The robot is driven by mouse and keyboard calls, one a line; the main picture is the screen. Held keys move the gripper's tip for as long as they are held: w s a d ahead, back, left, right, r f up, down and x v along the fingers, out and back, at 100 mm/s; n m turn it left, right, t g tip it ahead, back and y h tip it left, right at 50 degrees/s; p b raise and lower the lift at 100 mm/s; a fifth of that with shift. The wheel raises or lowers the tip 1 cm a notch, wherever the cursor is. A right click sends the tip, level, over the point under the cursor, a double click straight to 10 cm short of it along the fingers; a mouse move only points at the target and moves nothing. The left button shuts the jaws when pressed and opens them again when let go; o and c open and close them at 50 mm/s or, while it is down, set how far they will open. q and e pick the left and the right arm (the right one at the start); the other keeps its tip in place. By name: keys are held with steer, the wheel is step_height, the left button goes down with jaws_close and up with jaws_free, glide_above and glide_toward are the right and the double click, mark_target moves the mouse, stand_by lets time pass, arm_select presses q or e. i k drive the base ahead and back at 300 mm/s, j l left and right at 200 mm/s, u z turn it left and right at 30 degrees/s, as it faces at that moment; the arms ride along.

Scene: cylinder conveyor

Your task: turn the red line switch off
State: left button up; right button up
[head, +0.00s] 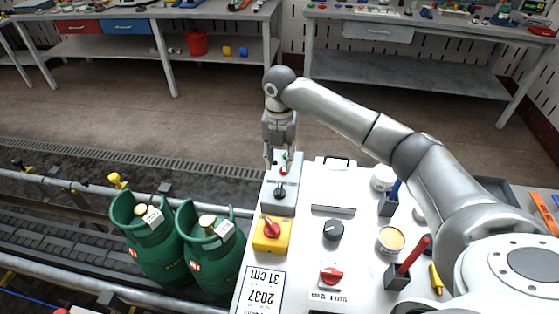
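Two red rotary knobs show on the white work surface. One red knob (271,229) sits on a yellow box (272,243) near the left edge. The other red switch (331,275) sits on a pale plate with small lettering I cannot read, at the front. My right gripper (280,162) points down over the far end of a grey control box (279,205), beyond both knobs. Its fingers look apart, with nothing visible held. The box carries a black lever and small red and green parts, partly hidden by the fingers. My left gripper is out of view.
Green gas cylinders (211,262) stand on the conveyor (60,235) left of the work surface (345,190). A black dial (333,230), a holder with a red stick (412,256) and round containers (390,240) stand nearby. Workbenches line the back.

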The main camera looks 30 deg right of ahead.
mark_target(271, 229)
steer(key=k+j, duration=1.2)
steer(key=j, duration=0.15)
